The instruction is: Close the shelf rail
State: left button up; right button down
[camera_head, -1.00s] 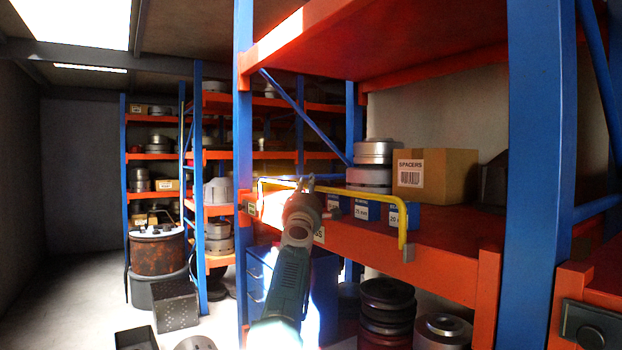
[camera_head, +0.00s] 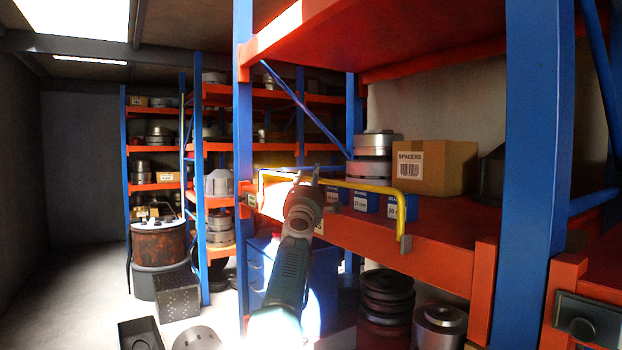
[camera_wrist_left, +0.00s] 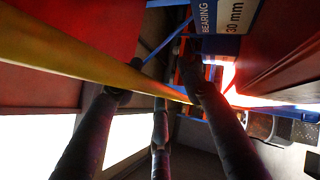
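The yellow shelf rail (camera_head: 370,187) runs along the front of the orange shelf (camera_head: 440,262), in front of blue bins. Its right end bends down to a grey tip beside the shelf's front beam. Its left end is near a small bracket on the blue post. My left gripper (camera_head: 314,172) is at the left half of the rail. In the left wrist view the rail (camera_wrist_left: 60,52) crosses the dark fingers of the left gripper (camera_wrist_left: 158,72). The fingers are apart; whether the rail lies fully between them is unclear. My right gripper is out of view.
Blue bearing bins (camera_head: 361,202), a box marked SPACERS (camera_head: 435,167) and stacked metal rotors (camera_head: 375,158) stand on the shelf. A blue upright (camera_head: 536,180) rises at the right. Dark discs (camera_head: 387,298) are below. Floor at the left is partly clear.

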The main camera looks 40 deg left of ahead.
pick_arm(q)
jog(key=shift+a, duration=0.15)
jog(key=shift+s+d+r, duration=0.1)
jog(key=shift+s+d, duration=0.1)
jog(key=shift+d, duration=0.15)
jog(key=shift+s+d, duration=0.1)
jog(key=shift+s, duration=0.1)
jog(key=s+d+f, duration=0.1)
jog(key=s+d, duration=0.5)
jog(key=s, duration=0.6)
jog(key=shift+s+d+f, duration=0.15)
jog(key=shift+f, duration=0.1)
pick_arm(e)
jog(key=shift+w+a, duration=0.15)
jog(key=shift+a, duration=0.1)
